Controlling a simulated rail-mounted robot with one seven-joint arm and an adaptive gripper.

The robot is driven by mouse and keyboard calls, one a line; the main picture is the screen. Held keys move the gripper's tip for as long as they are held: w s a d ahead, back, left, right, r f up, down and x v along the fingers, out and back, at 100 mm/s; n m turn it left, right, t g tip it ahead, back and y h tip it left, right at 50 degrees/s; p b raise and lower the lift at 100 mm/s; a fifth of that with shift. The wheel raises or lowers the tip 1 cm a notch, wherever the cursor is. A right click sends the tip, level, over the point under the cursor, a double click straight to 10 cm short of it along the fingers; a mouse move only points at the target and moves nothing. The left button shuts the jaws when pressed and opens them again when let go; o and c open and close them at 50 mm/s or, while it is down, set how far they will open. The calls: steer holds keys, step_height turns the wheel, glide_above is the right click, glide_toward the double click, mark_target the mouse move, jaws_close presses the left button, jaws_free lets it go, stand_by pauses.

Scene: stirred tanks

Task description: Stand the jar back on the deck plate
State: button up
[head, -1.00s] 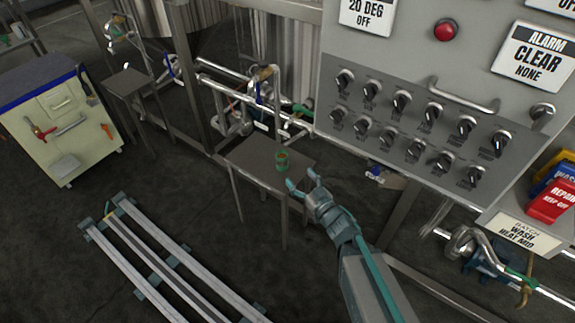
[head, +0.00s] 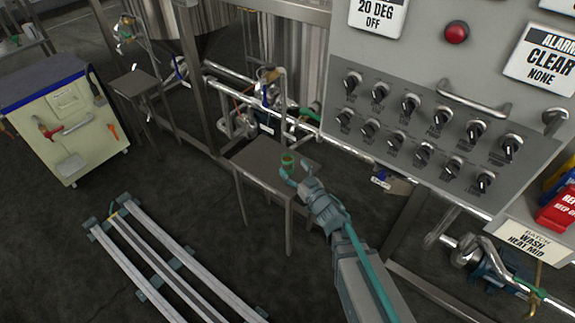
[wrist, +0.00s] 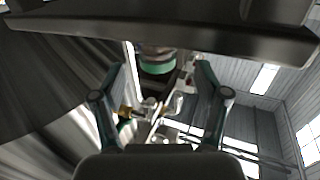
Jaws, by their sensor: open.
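A small green jar (head: 288,161) looks upright on the dark top of a small metal stand (head: 254,160). I cannot tell whether this top is the deck plate. My gripper (head: 294,172) is open at the near right side of the jar, with its fingers pointing toward it. In the wrist view the picture looks upside down. There the green jar (wrist: 157,63) shows beyond and between the two spread fingers (wrist: 160,80), against the dark plate edge (wrist: 160,40). No finger clearly touches the jar.
A control panel (head: 420,120) with several knobs and a handle stands to the right. Pipes (head: 300,127) run behind the stand. Another small stand (head: 135,84) and a tool cabinet (head: 70,130) are at left. A rail frame (head: 165,265) lies on the floor in front.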

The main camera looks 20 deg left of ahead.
mark_target(291, 164)
steer(key=shift+b+x, duration=0.6)
steer(key=shift+x, duration=2.1)
steer(key=shift+d, duration=0.15)
jaws_close()
steer(key=shift+r, duration=0.1)
